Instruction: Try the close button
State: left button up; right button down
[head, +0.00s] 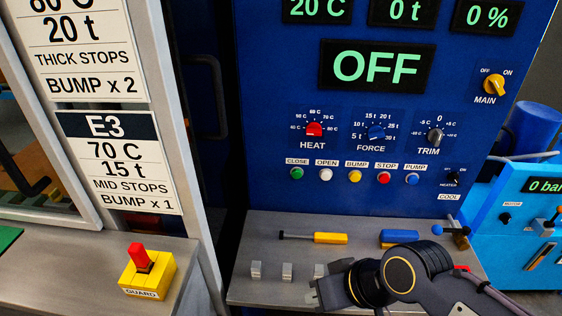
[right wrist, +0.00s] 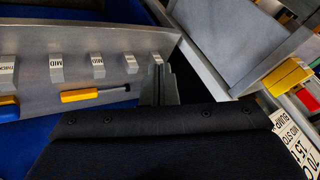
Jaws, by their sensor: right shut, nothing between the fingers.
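The green CLOSE button (head: 296,173) is the leftmost in a row of buttons on the blue control panel (head: 270,100) in the head view. It stands clear, with nothing touching it. My right gripper (head: 314,293) is low in the head view, over the grey shelf below the panel and well below the button. It is shut and empty; its narrow fingers also show in the right wrist view (right wrist: 164,85). The button does not show in the right wrist view. My left gripper is in neither view. The big display (head: 376,66) reads OFF.
White OPEN (head: 326,174), yellow BUMP (head: 355,176), red STOP (head: 384,178) and blue PUMP (head: 412,179) buttons continue the row. The shelf (head: 250,235) holds a yellow-handled tool (head: 330,238), a blue block (head: 399,237) and small grey blocks (head: 288,271). A yellow GUARD box (head: 146,277) stands left.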

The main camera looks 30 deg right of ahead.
dwell(0.3)
jog(key=w+d+f+m+t+h+b, duration=0.2)
jog(key=w+d+m+t+h+b, duration=0.15)
jog(key=w+d, duration=0.8)
jog(key=w+a+f+t+y+b, duration=0.1)
jog(key=w+a+t+y+b, duration=0.1)
jog(key=w+t, duration=0.5)
jog(key=w+y, duration=0.1)
jog(key=w, duration=0.4)
jog(key=shift+f+n+y, duration=0.35)
jog(key=shift+f, duration=0.05)
jog(key=shift+w, duration=0.1)
